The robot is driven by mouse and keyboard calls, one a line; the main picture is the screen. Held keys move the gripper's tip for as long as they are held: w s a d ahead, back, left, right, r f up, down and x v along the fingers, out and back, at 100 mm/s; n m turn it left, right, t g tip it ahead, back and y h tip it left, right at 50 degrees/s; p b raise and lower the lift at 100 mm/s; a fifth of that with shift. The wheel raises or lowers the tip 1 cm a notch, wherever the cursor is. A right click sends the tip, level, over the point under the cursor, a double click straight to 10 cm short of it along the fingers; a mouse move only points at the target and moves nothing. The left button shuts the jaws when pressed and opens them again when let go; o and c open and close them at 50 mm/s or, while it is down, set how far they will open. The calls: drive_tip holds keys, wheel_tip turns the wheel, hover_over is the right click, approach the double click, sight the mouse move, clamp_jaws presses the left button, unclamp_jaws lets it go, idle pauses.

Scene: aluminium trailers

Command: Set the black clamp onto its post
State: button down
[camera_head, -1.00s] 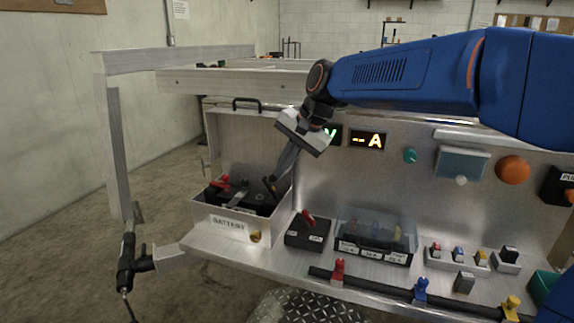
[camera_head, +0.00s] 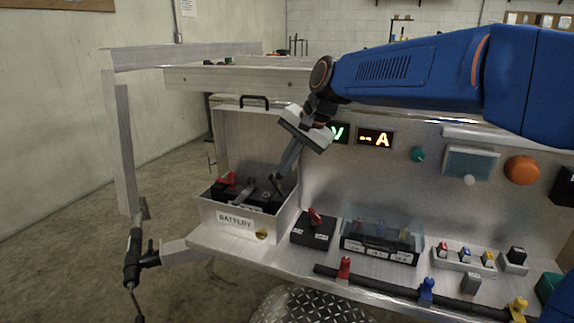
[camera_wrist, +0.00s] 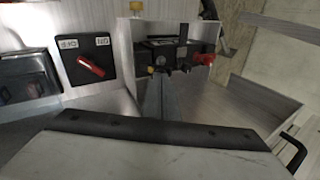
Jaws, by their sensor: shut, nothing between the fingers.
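The black battery (camera_head: 262,204) sits in the open metal box (camera_head: 228,223) labelled BATTERY, and shows from above in the wrist view (camera_wrist: 168,54). A red clamp (camera_head: 227,179) is at the battery's left; it also shows in the wrist view (camera_wrist: 203,59). My gripper (camera_head: 277,185) points down into the box, shut and empty, its dark fingertips at the battery's right end. A dark piece with yellow at that end in the wrist view (camera_wrist: 158,66) may be the black clamp. I cannot tell whether it sits on a post.
A black switch with a red lever (camera_head: 314,231) stands right of the box, beside a clear-lidded fuse box (camera_head: 380,240). The raised box lid (camera_head: 250,130) with a black handle stands behind. A dark bar with coloured clips (camera_head: 384,285) runs along the front.

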sight(273, 178)
drive_tip(key=shift+w+a, duration=0.1)
drive_tip(key=shift+a, duration=0.3)
drive_tip(key=shift+w+a, duration=0.15)
drive_tip(key=shift+a, duration=0.2)
drive_tip(key=shift+w+a+f, duration=0.1)
drive_tip(key=shift+w+a, duration=0.15)
drive_tip(key=shift+a, duration=0.35)
drive_tip(key=shift+w+a+f, duration=0.1)
drive_tip(key=shift+w+a, duration=0.1)
drive_tip(key=shift+a, duration=0.4)
drive_tip(key=shift+d, duration=0.1)
drive_tip(key=shift+s+d+f, duration=0.15)
drive_tip(key=shift+s+d, duration=0.1)
drive_tip(key=shift+d, duration=0.35)
